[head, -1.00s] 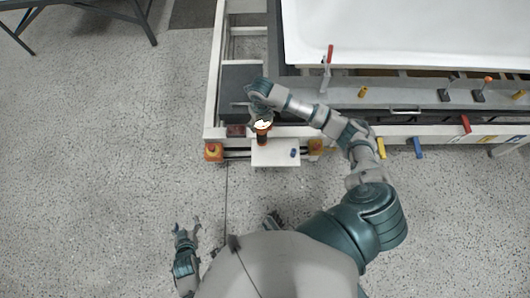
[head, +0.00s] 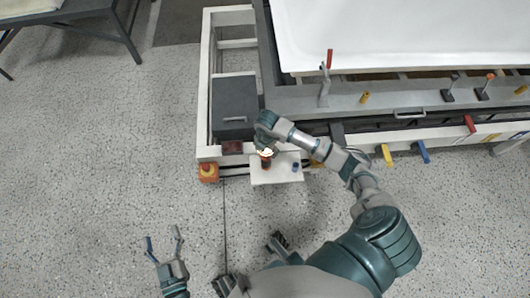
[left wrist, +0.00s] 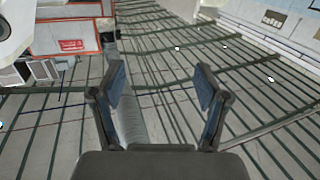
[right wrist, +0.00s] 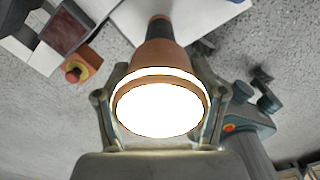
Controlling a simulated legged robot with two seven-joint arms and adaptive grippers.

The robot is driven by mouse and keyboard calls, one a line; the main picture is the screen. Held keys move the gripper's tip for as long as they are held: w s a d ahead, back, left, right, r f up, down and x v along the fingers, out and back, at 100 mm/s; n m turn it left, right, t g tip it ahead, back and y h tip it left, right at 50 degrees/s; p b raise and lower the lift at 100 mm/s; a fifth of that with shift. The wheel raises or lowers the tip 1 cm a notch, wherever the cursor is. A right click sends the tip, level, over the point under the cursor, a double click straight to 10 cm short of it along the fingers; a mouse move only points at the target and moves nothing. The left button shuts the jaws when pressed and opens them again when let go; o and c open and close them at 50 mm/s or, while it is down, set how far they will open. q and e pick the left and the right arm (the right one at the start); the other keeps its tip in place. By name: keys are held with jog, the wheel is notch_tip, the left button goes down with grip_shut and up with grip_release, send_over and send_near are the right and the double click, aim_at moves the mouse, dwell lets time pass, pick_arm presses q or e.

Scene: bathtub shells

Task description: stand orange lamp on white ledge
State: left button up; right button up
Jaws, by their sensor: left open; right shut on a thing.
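The orange lamp (right wrist: 162,60) is in my right gripper, its bright white face toward the wrist camera and its narrow dark-banded end pointing away. In the head view the lamp (head: 266,160) shows orange and dark over the left part of the white ledge (head: 276,176). I cannot tell whether its lower end touches the ledge. My right gripper (head: 266,150) is shut on the lamp, with a finger on each side. My left gripper (head: 164,246) is open and empty over the floor at the lower left; its spread fingers also show in the left wrist view (left wrist: 158,95).
A small blue thing (head: 295,167) is on the ledge's right part. A red and yellow button box (head: 208,172) sits left of the ledge. A dark grey box (head: 235,105) and the white tub shell (head: 400,35) lie behind.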

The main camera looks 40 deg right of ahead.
jog(key=shift+s+a+f, duration=0.1)
jog(key=shift+a+f, duration=0.05)
jog(key=shift+f, duration=0.8)
jog(key=shift+f+b, duration=0.3)
jog(key=o, duration=1.7)
jog(key=shift+d+f, duration=0.1)
jog(key=shift+d, duration=0.25)
pick_arm(q)
jog(key=shift+w+d+r+t, duration=0.1)
jog(key=shift+d+r+t, duration=0.1)
jog(key=shift+r+t, duration=0.25)
jog(key=shift+w+d+r+t, duration=0.1)
jog(key=shift+d+r+t, duration=0.05)
jog(key=shift+r+t, duration=0.25)
pick_arm(e)
jog(key=shift+a, duration=0.1)
pick_arm(q)
jog(key=shift+a, duration=0.15)
pick_arm(e)
jog(key=shift+a, duration=0.1)
